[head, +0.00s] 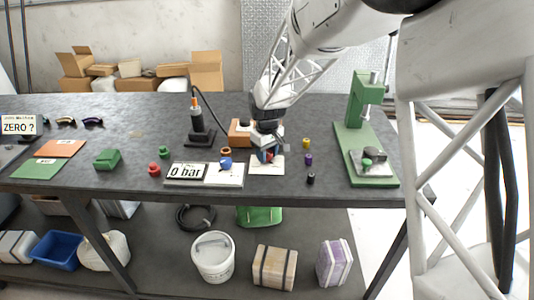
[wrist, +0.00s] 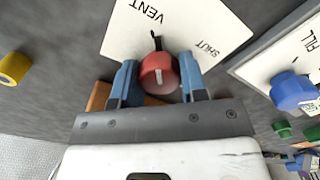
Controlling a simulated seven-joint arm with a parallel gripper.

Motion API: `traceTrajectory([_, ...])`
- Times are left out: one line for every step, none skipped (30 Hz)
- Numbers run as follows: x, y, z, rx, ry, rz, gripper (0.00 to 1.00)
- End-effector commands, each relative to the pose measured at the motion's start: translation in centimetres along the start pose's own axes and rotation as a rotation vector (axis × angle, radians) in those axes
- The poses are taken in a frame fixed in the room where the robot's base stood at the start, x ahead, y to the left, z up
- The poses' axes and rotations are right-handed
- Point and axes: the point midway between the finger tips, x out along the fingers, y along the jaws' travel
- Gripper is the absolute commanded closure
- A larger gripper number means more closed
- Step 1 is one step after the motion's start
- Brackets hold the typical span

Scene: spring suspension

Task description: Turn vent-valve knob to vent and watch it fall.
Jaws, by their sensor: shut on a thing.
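My gripper (wrist: 158,85) has its blue fingers shut on the red vent-valve knob (wrist: 158,72), one on each side. The knob sits on a white plate (wrist: 118,40) lettered VENT and SHUT. Its black pointer lies between the words, toward the VENT side. In the head view my gripper (head: 267,155) hides most of the knob, and the plate (head: 262,168) shows beneath. A panel (head: 225,177) left of the plate bears a blue knob (head: 226,162); beside it a display (head: 187,171) reads 0 bar.
A black stand (head: 199,134) with a cable is behind the display. Small yellow (head: 306,143), purple (head: 308,159) and black (head: 311,178) cylinders stand right of the plate. A green press (head: 359,130) is farther right. A ZERO ? sign (head: 18,126) is at far left.

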Motion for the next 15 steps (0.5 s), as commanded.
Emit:
traceTrajectory([-0.08,0.00,0.00,-0.029,0.001,0.000,0.84])
traceTrajectory([-0.08,0.00,0.01,-0.047,0.001,0.000,0.84])
traceTrajectory([-0.09,0.00,0.01,-0.067,0.001,0.001,0.84])
traceTrajectory([-0.10,0.00,0.00,-0.081,0.001,0.001,0.84])
traceTrajectory([-0.12,0.00,0.00,-0.094,0.001,0.001,0.84])
traceTrajectory([-0.13,0.00,-0.01,-0.109,0.001,0.001,0.84])
traceTrajectory([-0.14,0.00,-0.01,-0.118,0.001,0.001,0.84])
traceTrajectory([-0.14,0.00,-0.01,-0.127,0.001,0.001,0.84])
traceTrajectory([-0.14,0.01,-0.02,-0.137,0.002,0.001,0.84])
traceTrajectory([-0.14,0.01,-0.02,-0.142,0.002,0.001,0.84])
traceTrajectory([-0.15,0.01,-0.02,-0.146,0.002,0.001,0.84])
traceTrajectory([-0.15,0.01,-0.02,-0.151,0.002,0.001,0.84])
traceTrajectory([-0.15,0.01,-0.02,-0.154,0.002,0.001,0.84])
traceTrajectory([-0.15,0.01,-0.02,-0.156,0.001,0.001,0.84])
traceTrajectory([-0.15,0.01,-0.03,-0.157,0.001,0.001,0.84])
